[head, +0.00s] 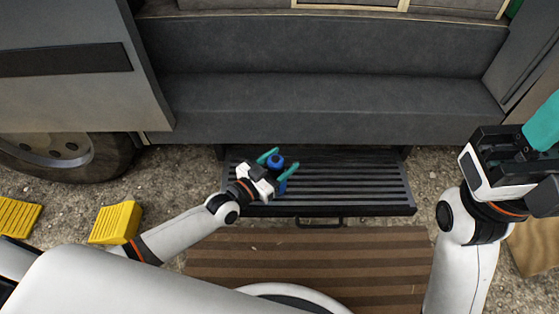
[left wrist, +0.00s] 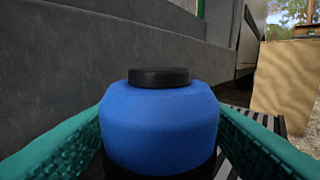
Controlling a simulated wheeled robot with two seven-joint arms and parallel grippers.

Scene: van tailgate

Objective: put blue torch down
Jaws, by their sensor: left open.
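The blue torch (head: 276,160) is upright over the slatted black step (head: 350,182) below the van's tailgate. In the left wrist view the torch (left wrist: 160,125) fills the middle, with a black cap on top and a dark lower part. Its base is out of that view, so I cannot tell whether it touches the step. My left gripper (head: 279,163) is open, with one teal finger on each side of the torch. My right gripper (head: 537,135) is raised at the right edge; its fingers are partly cut off and their opening is unclear.
The grey van sill (head: 320,105) rises behind the step. A brown striped mat (head: 320,262) lies in front of it. Yellow blocks (head: 115,222) and a wheel (head: 65,155) are at the left. The right half of the step is clear. A wooden board (head: 535,240) lies at the right.

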